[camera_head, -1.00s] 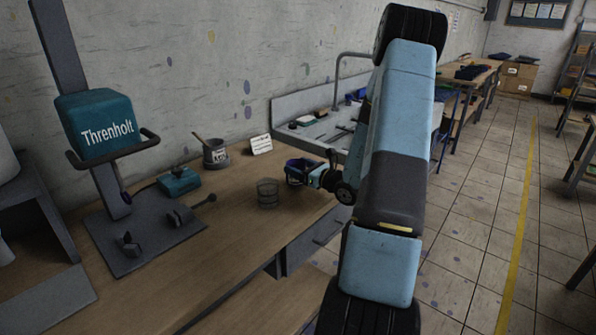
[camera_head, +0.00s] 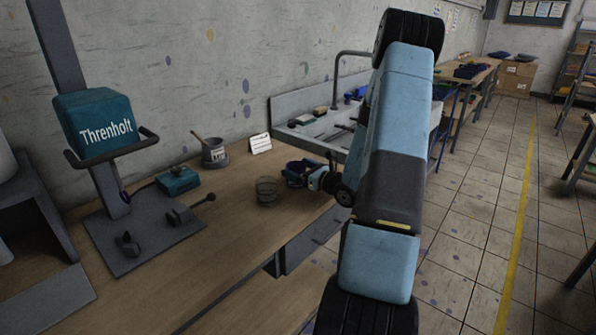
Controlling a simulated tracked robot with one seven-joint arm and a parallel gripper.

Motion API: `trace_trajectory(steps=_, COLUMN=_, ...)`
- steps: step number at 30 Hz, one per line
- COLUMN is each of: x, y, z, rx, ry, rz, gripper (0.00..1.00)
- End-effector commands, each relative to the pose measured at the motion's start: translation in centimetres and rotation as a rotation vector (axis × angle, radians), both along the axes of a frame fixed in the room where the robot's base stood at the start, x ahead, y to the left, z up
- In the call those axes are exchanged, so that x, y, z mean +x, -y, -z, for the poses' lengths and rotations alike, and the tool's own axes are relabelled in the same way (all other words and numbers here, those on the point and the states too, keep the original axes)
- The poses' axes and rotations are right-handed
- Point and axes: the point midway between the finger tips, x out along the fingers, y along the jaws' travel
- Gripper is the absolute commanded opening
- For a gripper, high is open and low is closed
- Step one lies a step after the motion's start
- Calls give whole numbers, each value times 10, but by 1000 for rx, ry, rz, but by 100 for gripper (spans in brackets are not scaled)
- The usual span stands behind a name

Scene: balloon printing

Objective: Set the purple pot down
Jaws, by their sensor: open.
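The purple pot (camera_head: 298,168) is a small dark purple-blue vessel on the wooden bench (camera_head: 240,215), near its right edge. It looks upright, and its base appears to be at the bench top, though the contact is too small to tell for sure. My gripper (camera_head: 312,177) reaches in from the right at the pot's side. Its jaws are open close to the pot. The fingertips are small and partly hidden against the pot.
A round mesh cup (camera_head: 266,190) stands just left of the pot. A grey pot with a brush (camera_head: 214,152), a white card (camera_head: 260,143) and a teal box (camera_head: 178,181) are behind. The Threnholt press (camera_head: 98,125) stands left. A sink (camera_head: 315,130) lies beyond.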

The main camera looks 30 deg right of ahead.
Motion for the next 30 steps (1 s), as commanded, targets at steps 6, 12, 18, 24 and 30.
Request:
trace_trajectory(steps=6, x=-17, y=7, z=-1, rx=0, ry=-1, rz=2, gripper=100)
trace_trajectory(steps=12, x=-54, y=20, z=-1, rx=-1, ry=-2, rz=3, gripper=100)
trace_trajectory(steps=18, x=-87, y=32, z=-1, rx=0, ry=0, rz=2, gripper=100)
trace_trajectory(steps=24, x=-107, y=39, z=-1, rx=0, ry=0, rz=1, gripper=100)
trace_trajectory(steps=30, x=-110, y=27, z=-12, rx=-32, ry=4, rz=-54, gripper=100)
